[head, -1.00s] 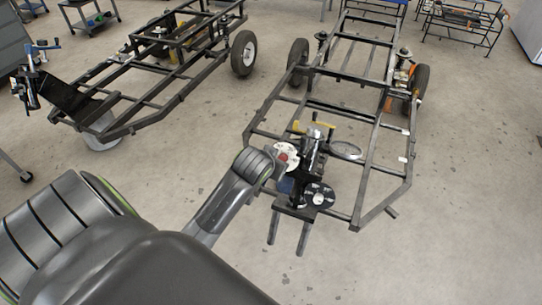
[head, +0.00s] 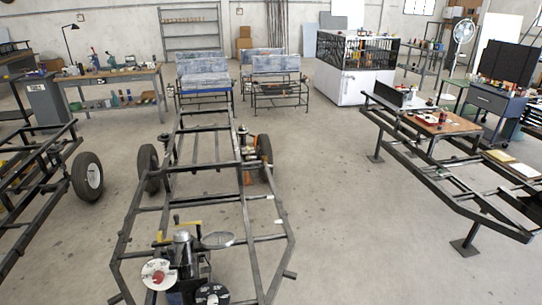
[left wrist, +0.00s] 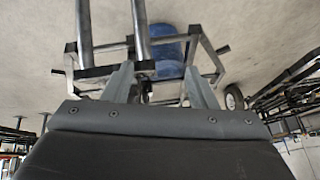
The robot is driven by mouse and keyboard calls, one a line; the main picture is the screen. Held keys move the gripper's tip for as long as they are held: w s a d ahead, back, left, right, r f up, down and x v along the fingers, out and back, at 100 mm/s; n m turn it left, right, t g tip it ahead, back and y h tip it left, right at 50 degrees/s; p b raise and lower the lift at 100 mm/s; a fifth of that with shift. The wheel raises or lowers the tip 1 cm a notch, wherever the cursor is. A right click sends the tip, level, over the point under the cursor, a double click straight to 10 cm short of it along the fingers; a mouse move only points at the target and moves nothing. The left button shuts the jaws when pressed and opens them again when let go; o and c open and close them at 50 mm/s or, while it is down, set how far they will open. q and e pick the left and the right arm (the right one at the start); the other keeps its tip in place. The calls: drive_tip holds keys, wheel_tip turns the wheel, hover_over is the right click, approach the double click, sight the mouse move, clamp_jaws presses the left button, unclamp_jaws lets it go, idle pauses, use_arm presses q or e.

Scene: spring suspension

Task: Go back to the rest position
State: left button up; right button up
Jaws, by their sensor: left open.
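My left gripper (left wrist: 160,82) shows in the left wrist view. Its two grey fingers stand apart with nothing seen held between them, so it is open. Beyond the fingers are dark frame tubes and a blue rounded object (left wrist: 168,48), apparently at a distance. Neither of my arms shows in the head view, and my right gripper is in no view. In the head view a black tubular vehicle frame (head: 207,210) lies ahead, with a wheel on each side. A dark post with round discs (head: 184,250) stands at its near end.
A second frame with a wheel (head: 87,177) stands at the left, and another raised frame (head: 440,185) at the right. A workbench (head: 112,80), seats (head: 277,80) and a white cabinet (head: 354,68) stand behind. Open concrete floor (head: 325,200) lies between the middle and right frames.

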use_arm(q)
drive_tip(key=s+d+f+g, duration=0.1)
drive_tip(key=s+f+g, duration=0.2)
drive_tip(key=s+f, duration=1.45)
drive_tip(key=s+d+f, duration=0.1)
drive_tip(key=s+f, duration=0.2)
drive_tip(key=s, duration=0.5)
drive_tip(key=s+d+f+g+h+b, duration=0.1)
drive_tip(key=s+f, duration=0.2)
drive_tip(key=s, duration=0.6)
drive_tip(key=shift+d+f, duration=0.2)
drive_tip(key=shift+d, duration=0.1)
